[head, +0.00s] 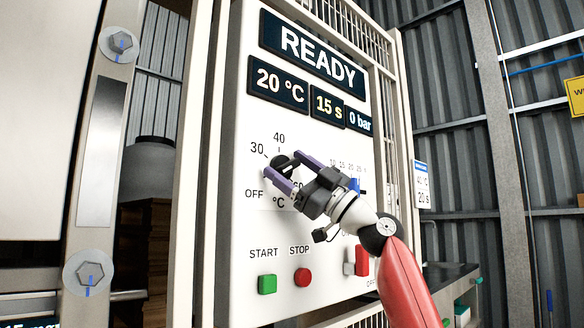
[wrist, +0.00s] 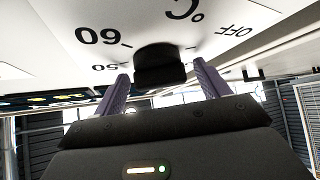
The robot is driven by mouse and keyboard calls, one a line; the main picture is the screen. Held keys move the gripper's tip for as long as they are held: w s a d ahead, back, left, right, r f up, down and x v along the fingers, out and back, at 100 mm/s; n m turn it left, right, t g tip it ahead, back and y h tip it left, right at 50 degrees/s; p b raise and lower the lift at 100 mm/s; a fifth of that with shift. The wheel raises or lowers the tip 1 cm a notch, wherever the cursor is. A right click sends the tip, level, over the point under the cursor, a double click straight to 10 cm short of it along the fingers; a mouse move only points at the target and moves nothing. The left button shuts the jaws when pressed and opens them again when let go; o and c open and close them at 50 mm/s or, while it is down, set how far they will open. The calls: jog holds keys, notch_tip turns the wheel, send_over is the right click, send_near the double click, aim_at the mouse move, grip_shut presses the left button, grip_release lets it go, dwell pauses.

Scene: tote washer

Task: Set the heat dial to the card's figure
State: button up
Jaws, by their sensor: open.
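The heat dial is a black knob (head: 281,163) on the white panel, with OFF, 30, 40 and 60 visible around it and °C below. Its pointer cannot be made out; my gripper hides part of the scale. My gripper (head: 294,170) is open, its purple fingers on either side of the knob. In the wrist view the knob (wrist: 160,66) sits between the fingertips (wrist: 161,70), with a gap on each side. The card (head: 422,185) at the panel's right reads 40 °C and 20 s. The display (head: 278,84) reads 20 °C.
A green START button (head: 267,284), a red STOP button (head: 303,277) and a red switch (head: 361,261) sit lower on the panel. A second dial's scale and blue part (head: 354,185) are close right of my gripper.

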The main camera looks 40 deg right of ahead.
jog(key=shift+c, duration=0.4)
jog(key=c, duration=0.9)
jog(key=shift+f+m, duration=0.1)
jog(key=shift+m, duration=0.2)
